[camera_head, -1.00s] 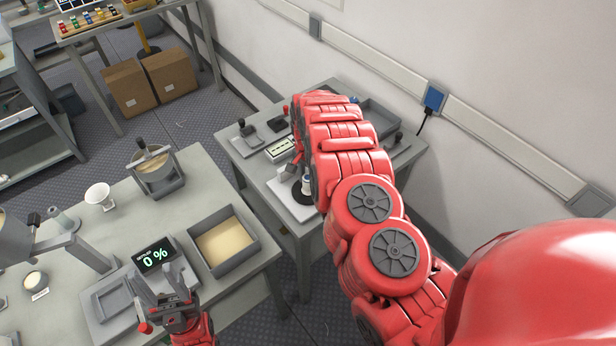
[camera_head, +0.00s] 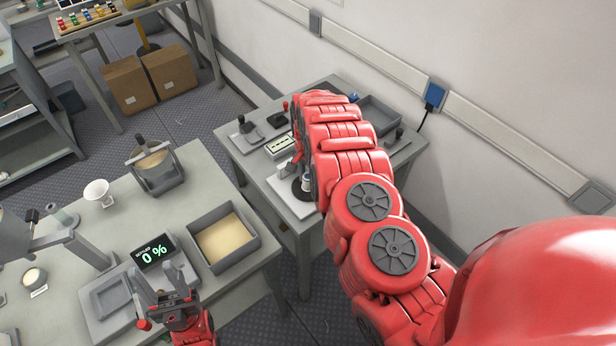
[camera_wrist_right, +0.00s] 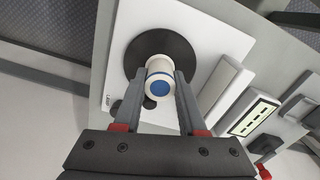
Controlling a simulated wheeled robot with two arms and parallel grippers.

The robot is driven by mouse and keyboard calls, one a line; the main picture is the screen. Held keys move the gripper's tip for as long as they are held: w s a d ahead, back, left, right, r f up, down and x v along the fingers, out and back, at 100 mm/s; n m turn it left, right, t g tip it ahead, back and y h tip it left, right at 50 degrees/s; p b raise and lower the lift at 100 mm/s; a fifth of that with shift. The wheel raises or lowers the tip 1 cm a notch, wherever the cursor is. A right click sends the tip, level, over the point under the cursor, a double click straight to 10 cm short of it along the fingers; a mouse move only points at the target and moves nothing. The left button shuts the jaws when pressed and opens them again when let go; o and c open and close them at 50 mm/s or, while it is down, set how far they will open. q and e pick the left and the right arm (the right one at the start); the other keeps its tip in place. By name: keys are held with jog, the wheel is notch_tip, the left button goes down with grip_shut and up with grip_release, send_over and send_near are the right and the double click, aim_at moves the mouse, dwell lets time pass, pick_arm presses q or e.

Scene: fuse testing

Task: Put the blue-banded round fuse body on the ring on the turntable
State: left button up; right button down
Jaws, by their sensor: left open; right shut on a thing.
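The round fuse body (camera_wrist_right: 160,78), white with a blue round end or band, is between the fingers of my right gripper (camera_wrist_right: 161,90) in the right wrist view. That gripper is shut on it. Behind it is the dark round turntable (camera_wrist_right: 140,50) on a white base plate (camera_wrist_right: 215,30). The ring is not visible; the fuse body and fingers may cover it. I cannot tell whether the fuse body touches the turntable. In the head view the fuse body (camera_head: 306,183) shows beside my right arm, above the turntable. My left gripper (camera_head: 160,288) is open and empty over the near bench.
The turntable stands on a grey bench (camera_head: 255,170) with a display box (camera_head: 280,147), a grey tray (camera_head: 378,115) and small levers.

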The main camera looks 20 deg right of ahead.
aim_at(307, 176)
jog(key=shift+f, duration=0.15)
jog(key=shift+c, duration=2)
grip_release()
jog(key=shift+r+b, duration=0.4)
jog(key=shift+r, duration=0.35)
notch_tip(307, 176, up, 4)
jog(key=shift+f+b, duration=0.1)
jog(key=shift+b, duration=0.6)
notch_tip(307, 176, up, 12)
jog(key=p, duration=0.7)
jog(key=shift+p, duration=0.4)
